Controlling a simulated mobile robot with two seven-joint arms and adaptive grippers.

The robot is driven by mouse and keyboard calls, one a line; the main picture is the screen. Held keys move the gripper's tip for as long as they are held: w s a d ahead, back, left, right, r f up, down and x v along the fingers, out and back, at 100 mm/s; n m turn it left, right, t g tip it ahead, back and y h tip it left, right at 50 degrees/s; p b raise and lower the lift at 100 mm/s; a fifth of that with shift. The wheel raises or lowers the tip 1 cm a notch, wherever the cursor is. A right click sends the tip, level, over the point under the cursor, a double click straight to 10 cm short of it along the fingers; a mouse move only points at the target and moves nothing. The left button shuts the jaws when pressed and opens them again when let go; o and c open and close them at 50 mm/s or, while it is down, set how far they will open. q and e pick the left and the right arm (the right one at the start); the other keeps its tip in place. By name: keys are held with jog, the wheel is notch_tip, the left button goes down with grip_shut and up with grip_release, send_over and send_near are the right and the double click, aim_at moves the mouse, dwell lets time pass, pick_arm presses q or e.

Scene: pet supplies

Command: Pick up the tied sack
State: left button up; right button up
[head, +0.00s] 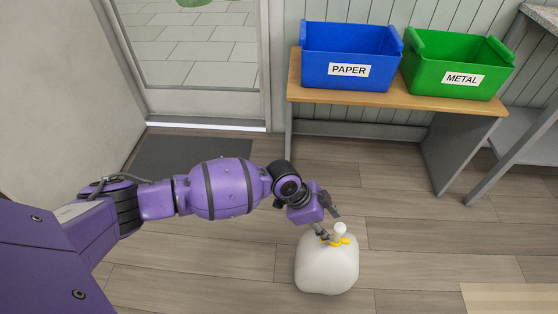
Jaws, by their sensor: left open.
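The tied sack (327,265) is white and rounded and stands upright on the wooden floor, low in the middle of the head view. Its white knotted top (340,229) sticks up above a yellow tie (341,241). My left gripper (329,220) is open at the upper left of the knot, with its fingers spread close to it. One finger overlaps the top of the sack in the picture. I cannot tell whether it touches. My right gripper is not in view.
A wooden bench (392,98) at the wall holds a blue PAPER bin (346,45) and a green METAL bin (462,57). A dark mat (190,149) lies by the glass door. A grey-framed table stands at the right edge.

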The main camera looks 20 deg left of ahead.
aim_at(338, 227)
pick_arm(q)
jog(key=w+d+f, duration=0.1)
jog(key=w+d+f+b, duration=0.1)
jog(key=f, duration=0.1)
jog(key=w+d+f+b, duration=0.1)
jog(key=shift+w+d+f, duration=0.15)
jog(key=shift+d+f, duration=0.05)
jog(key=shift+f, duration=0.2)
jog(key=shift+w+d+f, duration=0.1)
jog(key=shift+d+f, duration=0.05)
jog(key=shift+f, duration=0.15)
jog(key=c, duration=1)
grip_shut()
